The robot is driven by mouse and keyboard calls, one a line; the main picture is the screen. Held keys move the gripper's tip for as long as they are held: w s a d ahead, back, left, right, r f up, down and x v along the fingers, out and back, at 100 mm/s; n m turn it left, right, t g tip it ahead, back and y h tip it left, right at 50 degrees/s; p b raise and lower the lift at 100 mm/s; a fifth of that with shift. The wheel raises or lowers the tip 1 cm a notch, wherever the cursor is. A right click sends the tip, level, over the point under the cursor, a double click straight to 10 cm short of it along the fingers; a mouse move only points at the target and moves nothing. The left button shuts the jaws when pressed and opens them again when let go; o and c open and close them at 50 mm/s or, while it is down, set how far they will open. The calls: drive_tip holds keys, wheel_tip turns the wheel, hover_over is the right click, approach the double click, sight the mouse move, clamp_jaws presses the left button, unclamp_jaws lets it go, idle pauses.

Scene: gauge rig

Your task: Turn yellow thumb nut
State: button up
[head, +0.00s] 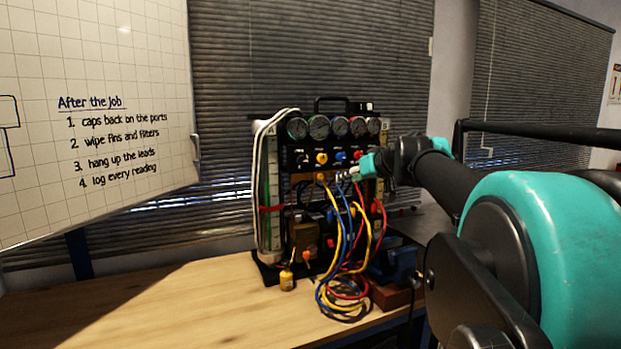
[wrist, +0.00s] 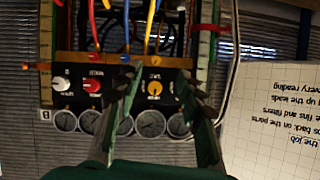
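The yellow thumb nut (head: 321,158) sits on the black panel of the gauge rig (head: 273,185), below the row of gauges, in the head view. It also shows in the upside-down wrist view (wrist: 154,88) as a round yellow knob. My gripper (head: 345,175) is in front of the rig, to the right of the nut and slightly lower in the head view. In the wrist view my gripper (wrist: 161,76) is open, with one finger on each side of the nut in the picture. I see no contact; the remaining distance is hard to judge.
A blue knob (head: 340,155) sits right of the yellow nut; red (wrist: 92,86), white (wrist: 62,84) and black (wrist: 182,86) knobs share the row. Yellow, blue and red leads (head: 330,275) hang below onto the wooden bench (head: 190,300). A whiteboard (head: 90,190) stands at left.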

wheel_tip(320, 180, up, 3)
approach(321, 176)
drive_tip(key=shift+t, duration=0.3)
drive_tip(key=x, duration=0.8)
drive_tip(key=shift+s+f, duration=0.1)
drive_tip(key=shift+f, duration=0.15)
clamp_jaws()
